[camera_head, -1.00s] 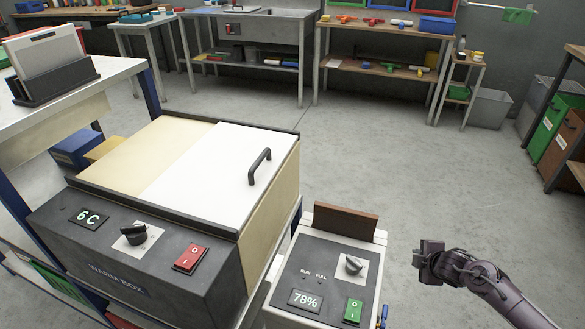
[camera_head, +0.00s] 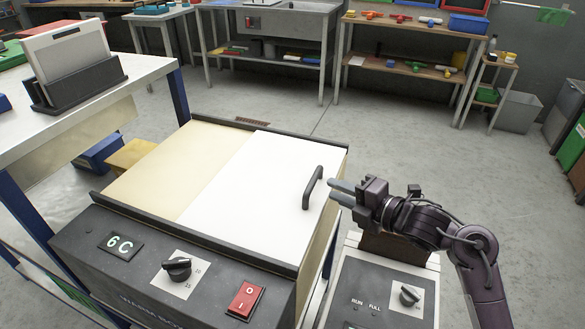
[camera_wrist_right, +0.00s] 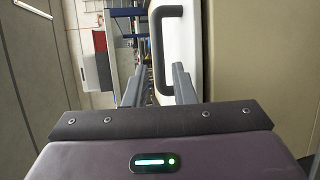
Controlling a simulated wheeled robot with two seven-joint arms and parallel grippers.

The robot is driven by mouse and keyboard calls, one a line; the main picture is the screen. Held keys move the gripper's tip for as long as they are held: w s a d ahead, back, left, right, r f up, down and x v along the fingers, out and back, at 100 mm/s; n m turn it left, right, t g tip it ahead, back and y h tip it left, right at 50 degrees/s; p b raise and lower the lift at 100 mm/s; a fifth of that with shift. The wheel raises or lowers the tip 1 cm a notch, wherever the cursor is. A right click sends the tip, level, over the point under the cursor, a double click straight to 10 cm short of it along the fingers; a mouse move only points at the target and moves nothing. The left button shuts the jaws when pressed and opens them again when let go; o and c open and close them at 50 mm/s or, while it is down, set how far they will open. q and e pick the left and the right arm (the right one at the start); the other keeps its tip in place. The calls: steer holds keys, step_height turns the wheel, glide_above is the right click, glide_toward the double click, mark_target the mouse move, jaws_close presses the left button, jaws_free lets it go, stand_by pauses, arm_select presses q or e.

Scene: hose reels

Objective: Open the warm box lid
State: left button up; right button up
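The warm box (camera_head: 160,270) stands in the lower left of the head view, with a display reading 6C, a dark knob and a red switch on its front. Its lid (camera_head: 248,185) is a white panel lying flat beside a cream panel, and it looks shut. A dark handle (camera_head: 313,187) stands up near the lid's right edge. My right gripper (camera_head: 338,192) is open just right of the handle, fingers pointing at it. In the right wrist view the handle (camera_wrist_right: 158,50) lies ahead of the open fingers, apart from them. My left gripper is not in view.
A grey machine (camera_head: 375,295) with a knob stands right of the warm box, under my right arm. A white table (camera_head: 130,88) with a dark file holder (camera_head: 80,85) is at the left. Benches line the back wall. The floor between is clear.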

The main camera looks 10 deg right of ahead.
mark_target(314, 178)
steer(key=shift+w+a, duration=0.3)
steer(key=shift+w, duration=0.15)
steer(key=shift+x, duration=3.1)
jaws_close()
